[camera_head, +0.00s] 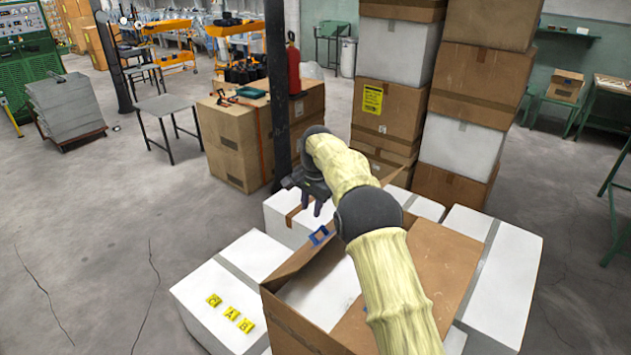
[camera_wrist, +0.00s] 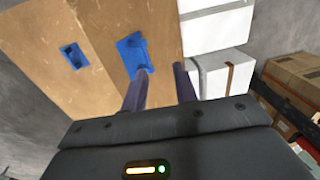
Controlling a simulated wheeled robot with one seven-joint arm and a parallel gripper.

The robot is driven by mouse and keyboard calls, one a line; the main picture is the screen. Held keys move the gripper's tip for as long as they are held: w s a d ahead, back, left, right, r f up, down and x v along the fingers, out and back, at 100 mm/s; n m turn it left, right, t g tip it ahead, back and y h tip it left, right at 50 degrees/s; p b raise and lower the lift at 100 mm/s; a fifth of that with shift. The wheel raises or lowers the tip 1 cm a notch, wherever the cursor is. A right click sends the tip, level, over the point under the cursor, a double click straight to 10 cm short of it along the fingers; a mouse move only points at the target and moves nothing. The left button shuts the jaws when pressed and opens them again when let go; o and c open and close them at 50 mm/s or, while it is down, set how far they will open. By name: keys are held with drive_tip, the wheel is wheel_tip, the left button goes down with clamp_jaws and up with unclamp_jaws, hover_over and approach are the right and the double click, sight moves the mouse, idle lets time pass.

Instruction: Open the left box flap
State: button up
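The open-topped cardboard box (camera_head: 290,325) stands at the lower centre of the head view, partly behind my arm. A narrow brown flap edge (camera_head: 297,258) runs along its left side, with a blue handle (camera_head: 320,236) near its far end. A wide brown panel (camera_head: 445,262) lies on the right. In the wrist view two brown panels meet at a seam; one blue handle (camera_wrist: 72,57) is on the left panel and another blue handle (camera_wrist: 133,53) on the right panel. My gripper (camera_head: 312,205) is above the left flap's far end. Its fingers (camera_wrist: 160,85) are apart and empty, the left fingertip close to the right-hand handle; contact is unclear.
White boxes surround the cardboard box; one (camera_head: 220,290) at the left bears yellow letter tags (camera_head: 231,314). Tall stacks of boxes (camera_head: 390,110) stand behind, beside a dark post (camera_head: 277,90). Open floor (camera_head: 90,240) lies to the left.

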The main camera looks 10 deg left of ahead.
wheel_tip(320, 180, up, 11)
drive_tip(key=d, duration=0.1)
drive_tip(key=shift+s+d, duration=0.15)
drive_tip(key=shift+s, duration=0.25)
drive_tip(key=shift+d+f, duration=0.1)
drive_tip(key=shift+d, duration=0.1)
clamp_jaws()
drive_tip(key=s+d+f+n+b, duration=0.1)
drive_tip(key=s+d+f, duration=0.15)
drive_tip(key=d, duration=0.25)
drive_tip(key=s+d+f+n+t+b, duration=0.1)
drive_tip(key=s+d+f, duration=0.1)
drive_tip(key=s+d, duration=0.25)
drive_tip(key=s+d+f+n+b, duration=0.1)
drive_tip(key=s+d+f, duration=0.15)
drive_tip(key=d, duration=0.25)
drive_tip(key=s+d+f+n, duration=0.1)
drive_tip(key=s+d+f, duration=0.2)
drive_tip(key=s, duration=0.5)
drive_tip(key=s+d+f+n+b, duration=0.1)
drive_tip(key=s+d+f, duration=0.1)
drive_tip(key=s, duration=0.6)
drive_tip(key=s+d+f+n+h+b, duration=0.1)
drive_tip(key=s+d+f, duration=0.2)
drive_tip(key=s, duration=0.5)
drive_tip(key=shift+d+f+t, duration=0.35)
drive_tip(key=shift+f+t, duration=0.05)
drive_tip(key=shift+f, duration=0.25)
